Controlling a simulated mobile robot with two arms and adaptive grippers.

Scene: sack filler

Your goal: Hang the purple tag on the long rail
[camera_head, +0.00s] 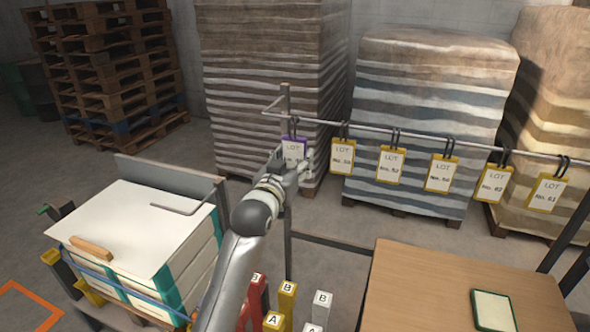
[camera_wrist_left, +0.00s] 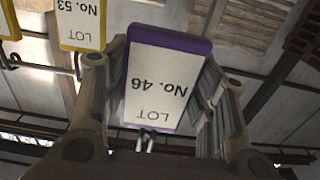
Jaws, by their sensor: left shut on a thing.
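The purple tag (camera_head: 293,150) has a white face with a LOT label. It is near the left end of the long rail (camera_head: 375,130), close to the upright post. My left gripper (camera_head: 290,168) is shut on it. In the left wrist view the tag (camera_wrist_left: 165,80) reads No. 46, upside down, between the two fingers (camera_wrist_left: 160,95). Its small hook (camera_wrist_left: 146,140) shows at its label end. A dark loop shows above the tag at rail height; I cannot tell whether it is over the rail. My right gripper is out of view.
Several yellow tags hang along the rail to the right, the nearest being a yellow tag (camera_head: 342,157). Wrapped pallet stacks (camera_head: 425,110) stand behind. A wooden table (camera_head: 420,290) is at the lower right, a sack stack (camera_head: 135,235) at the left.

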